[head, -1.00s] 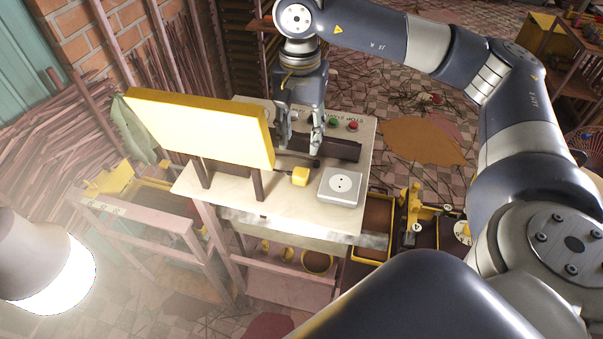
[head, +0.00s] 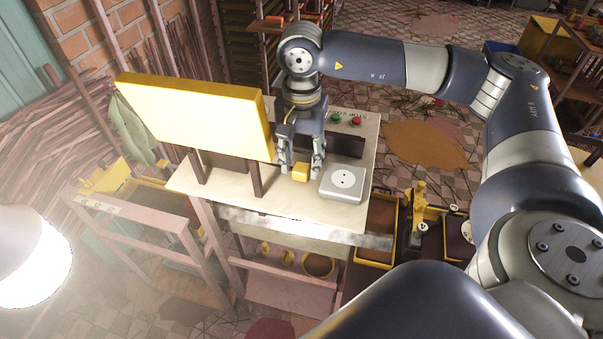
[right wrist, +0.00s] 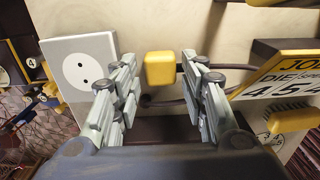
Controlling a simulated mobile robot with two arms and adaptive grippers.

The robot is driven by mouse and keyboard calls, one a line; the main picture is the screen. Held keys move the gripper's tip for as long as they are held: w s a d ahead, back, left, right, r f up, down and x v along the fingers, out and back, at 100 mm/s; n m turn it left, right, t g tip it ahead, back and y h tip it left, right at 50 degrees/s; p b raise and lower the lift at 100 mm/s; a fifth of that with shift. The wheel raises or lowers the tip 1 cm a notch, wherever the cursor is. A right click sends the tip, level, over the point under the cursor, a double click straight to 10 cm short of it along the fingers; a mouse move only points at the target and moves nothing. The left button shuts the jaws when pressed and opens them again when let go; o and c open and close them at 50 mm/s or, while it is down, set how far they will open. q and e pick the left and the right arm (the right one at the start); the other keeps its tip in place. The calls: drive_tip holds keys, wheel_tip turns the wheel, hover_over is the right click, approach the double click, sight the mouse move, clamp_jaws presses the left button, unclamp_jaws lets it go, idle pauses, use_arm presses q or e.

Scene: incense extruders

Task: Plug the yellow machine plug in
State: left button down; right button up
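The yellow plug (head: 300,173) lies on the pale table top, left of the socket. In the right wrist view the plug (right wrist: 160,70) sits between and just beyond the open fingertips, with a dark cable running from it. The white socket box (head: 343,184) with two round holes lies on the table; it also shows in the right wrist view (right wrist: 83,72). My right gripper (head: 301,174) is open around the plug, one finger on each side in the head view. Contact with the plug cannot be told. My left gripper is not in view.
A large yellow board (head: 195,115) on dark posts stands left of the plug, close to my right gripper. A panel with green and red buttons (head: 345,119) and a dark bar (head: 346,145) are behind. The table's front edge is near the socket.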

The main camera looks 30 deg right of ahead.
sight(301, 166)
wheel_tip(301, 166, down, 2)
drive_tip(key=shift+f+b, duration=0.1)
drive_tip(key=shift+b, duration=0.25)
drive_tip(key=c, duration=0.8)
drive_tip(key=shift+o, duration=0.2)
wheel_tip(301, 166, up, 18)
drive_tip(key=p, duration=0.9)
drive_tip(key=shift+w, duration=0.1)
